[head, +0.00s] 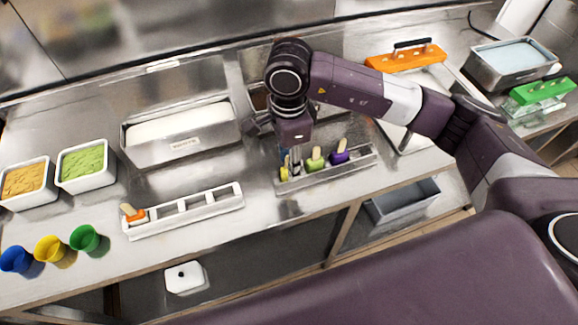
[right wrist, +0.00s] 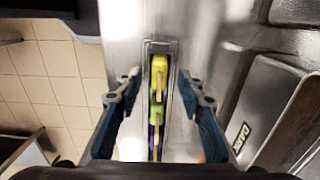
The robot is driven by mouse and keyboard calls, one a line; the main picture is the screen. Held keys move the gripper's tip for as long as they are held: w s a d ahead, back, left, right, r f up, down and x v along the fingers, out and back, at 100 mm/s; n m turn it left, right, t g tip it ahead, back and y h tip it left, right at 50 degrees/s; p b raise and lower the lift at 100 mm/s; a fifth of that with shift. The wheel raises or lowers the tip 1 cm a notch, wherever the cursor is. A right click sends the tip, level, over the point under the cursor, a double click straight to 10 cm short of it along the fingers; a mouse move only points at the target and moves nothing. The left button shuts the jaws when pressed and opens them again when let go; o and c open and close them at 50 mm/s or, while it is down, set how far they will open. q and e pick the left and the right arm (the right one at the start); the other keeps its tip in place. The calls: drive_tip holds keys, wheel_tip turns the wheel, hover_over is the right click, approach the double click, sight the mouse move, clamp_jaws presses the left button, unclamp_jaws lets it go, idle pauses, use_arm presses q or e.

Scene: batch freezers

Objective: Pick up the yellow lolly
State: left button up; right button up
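The yellow lolly (head: 284,173) stands at the left end of a metal holder (head: 362,168), partly hidden by my right gripper. My right gripper (head: 290,158) points down over that end of the holder. In the right wrist view the yellow lolly (right wrist: 159,66) shows its stick toward the camera. The open blue-padded fingers of my right gripper (right wrist: 160,82) are on either side of the holder, apart from the lolly. A green lolly (head: 316,163) and a purple lolly (head: 340,156) stand in the same holder. My left gripper is not in view.
A white holder (head: 190,218) with an orange lolly (head: 136,214) is to the left. A steel tub (head: 180,150) stands behind it. Coloured cups, including a green one (head: 84,238), stand at the front left. The counter between the two holders is clear.

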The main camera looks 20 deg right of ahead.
drive_tip(key=shift+f, duration=0.9)
drive_tip(key=shift+c, duration=0.4)
clamp_jaws()
drive_tip(key=shift+r, duration=0.1)
